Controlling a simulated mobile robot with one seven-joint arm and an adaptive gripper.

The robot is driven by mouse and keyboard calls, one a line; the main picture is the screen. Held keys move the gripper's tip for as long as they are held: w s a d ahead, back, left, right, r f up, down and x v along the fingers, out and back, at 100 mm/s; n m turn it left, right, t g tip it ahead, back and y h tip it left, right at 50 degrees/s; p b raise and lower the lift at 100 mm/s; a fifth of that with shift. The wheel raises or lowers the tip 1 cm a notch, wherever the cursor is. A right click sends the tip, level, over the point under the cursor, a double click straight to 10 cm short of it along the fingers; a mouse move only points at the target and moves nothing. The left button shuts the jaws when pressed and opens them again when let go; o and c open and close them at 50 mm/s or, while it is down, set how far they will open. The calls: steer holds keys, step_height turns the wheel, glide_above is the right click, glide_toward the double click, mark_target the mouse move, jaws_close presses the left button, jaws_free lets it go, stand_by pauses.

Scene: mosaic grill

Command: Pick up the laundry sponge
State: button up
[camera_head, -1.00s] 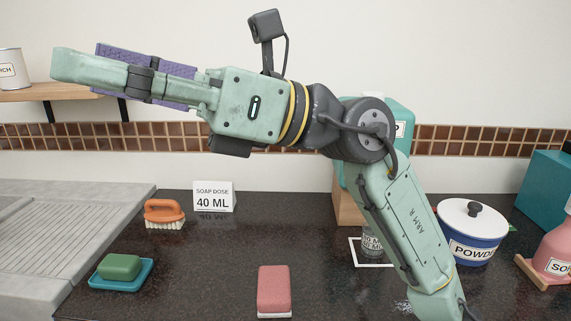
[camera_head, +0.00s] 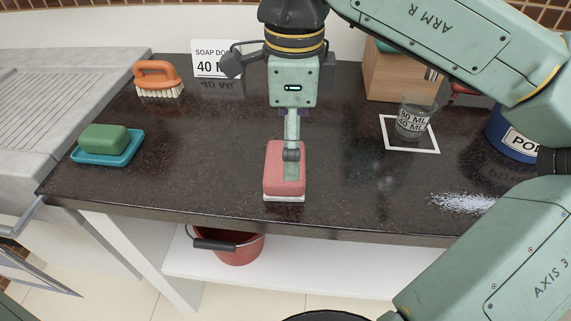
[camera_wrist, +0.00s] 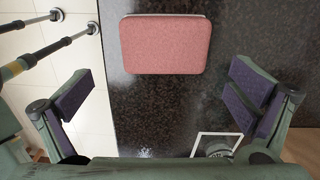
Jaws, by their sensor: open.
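The laundry sponge is a pink-red block with a white underside (camera_head: 273,168), lying flat near the front edge of the dark speckled counter. In the wrist view the sponge (camera_wrist: 165,45) is at the top centre, whole and unobstructed. My gripper (camera_head: 291,172) points down over the sponge in the head view, and one finger covers part of it. In the wrist view my gripper (camera_wrist: 165,88) is open, with its purple-padded fingers wide apart and nothing between them. The sponge appears beyond the fingertips there. The exact height gap is hard to tell.
A green soap on a teal dish (camera_head: 108,159) and an orange brush (camera_head: 157,78) are at left, by the sink (camera_head: 45,110). A glass beaker (camera_head: 411,122) stands on a white square at right, near spilled powder (camera_head: 462,203). A red bucket (camera_head: 240,248) sits below.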

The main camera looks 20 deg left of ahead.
steer(key=shift+w+a+f+p, duration=0.1)
steer(key=shift+f+p, duration=0.1)
steer(key=shift+f, duration=0.8)
steer(key=shift+a+f+p, duration=0.15)
steer(key=shift+f, duration=0.85)
steer(key=shift+w+a+f+p, duration=0.1)
steer(key=shift+f+p, duration=0.1)
steer(key=shift+f, duration=0.8)
steer(key=shift+c, duration=0.5)
steer(key=c, duration=0.8)
steer(key=shift+o, duration=0.2)
steer(key=shift+r, duration=0.5)
steer(key=shift+s+d+r+b, duration=0.1)
steer(key=shift+s+r+b, duration=0.2)
steer(key=shift+r, duration=0.35)
steer(key=shift+s+r+b, duration=0.2)
steer(key=shift+r+b, duration=0.15)
steer(key=shift+r, duration=0.25)
steer(key=s+d+b, duration=0.1)
steer(key=s+d, duration=0.1)
steer(key=s, duration=0.5)
steer(key=s+d+r+b, duration=0.1)
steer(key=s+d, duration=0.1)
steer(key=s, duration=0.5)
steer(key=shift+s+r, duration=0.25)
steer(key=shift+r, duration=0.05)
